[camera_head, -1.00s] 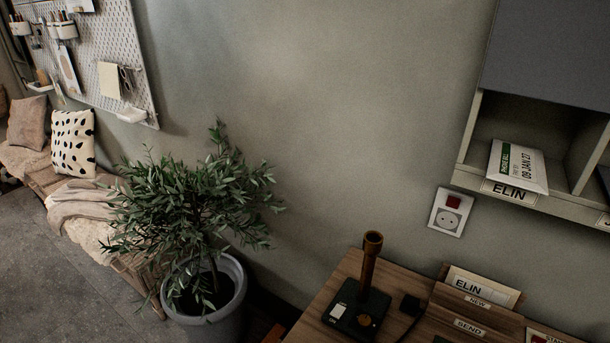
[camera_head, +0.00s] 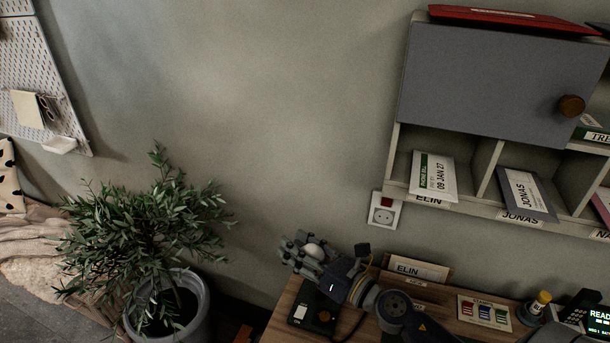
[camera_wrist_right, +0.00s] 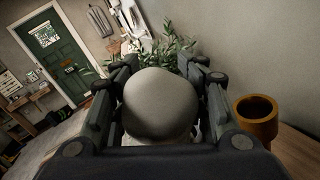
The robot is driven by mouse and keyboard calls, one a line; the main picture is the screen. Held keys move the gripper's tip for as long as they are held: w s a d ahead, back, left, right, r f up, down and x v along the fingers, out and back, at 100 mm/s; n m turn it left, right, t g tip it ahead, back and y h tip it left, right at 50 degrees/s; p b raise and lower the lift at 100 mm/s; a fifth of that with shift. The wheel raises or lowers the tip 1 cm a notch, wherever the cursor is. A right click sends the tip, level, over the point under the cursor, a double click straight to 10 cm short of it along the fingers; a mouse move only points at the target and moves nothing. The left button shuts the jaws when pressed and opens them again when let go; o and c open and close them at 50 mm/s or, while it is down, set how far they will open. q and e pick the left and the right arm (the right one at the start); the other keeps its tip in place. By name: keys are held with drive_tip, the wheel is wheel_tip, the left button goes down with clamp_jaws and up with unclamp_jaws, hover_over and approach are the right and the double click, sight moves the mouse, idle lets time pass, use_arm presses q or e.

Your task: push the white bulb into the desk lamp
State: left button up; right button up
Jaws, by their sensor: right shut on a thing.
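The white bulb (camera_head: 314,251) is in my right gripper (camera_head: 304,254), above the desk's left end. In the right wrist view the bulb (camera_wrist_right: 160,104) sits between the two dark fingers of the gripper (camera_wrist_right: 160,85), its rounded end toward the camera; its base is hidden. The desk lamp's copper socket (camera_wrist_right: 257,116) stands to the right of the gripper there, open and empty, apart from the bulb. In the head view the lamp's dark base (camera_head: 320,318) shows on the desk; its post and socket are hidden behind my gripper and arm. My left gripper is out of view.
The wooden desk (camera_head: 283,318) also bears a letter holder (camera_head: 420,269), a stamps card (camera_head: 484,312) and a small yellow-topped item (camera_head: 540,303). A potted plant (camera_head: 150,225) stands left.

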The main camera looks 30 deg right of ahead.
use_arm(q)
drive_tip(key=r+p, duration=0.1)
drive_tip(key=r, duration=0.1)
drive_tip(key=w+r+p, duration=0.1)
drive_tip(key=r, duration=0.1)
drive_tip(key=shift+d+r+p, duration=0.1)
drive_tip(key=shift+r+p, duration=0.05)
drive_tip(key=shift+p, duration=0.15)
use_arm(e)
drive_tip(key=w+d+r, duration=0.5)
drive_tip(key=d+r, duration=0.1)
drive_tip(key=r, duration=0.1)
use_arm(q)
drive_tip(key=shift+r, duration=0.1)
use_arm(e)
drive_tip(key=shift+d+r, duration=0.1)
drive_tip(key=shift+r, duration=0.05)
use_arm(q)
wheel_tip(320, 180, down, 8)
drive_tip(key=b, duration=0.8)
use_arm(e)
wheel_tip(320, 180, down, 9)
drive_tip(key=shift+r, duration=0.15)
drive_tip(key=o, duration=0.9)
drive_tip(key=shift+o, duration=0.2)
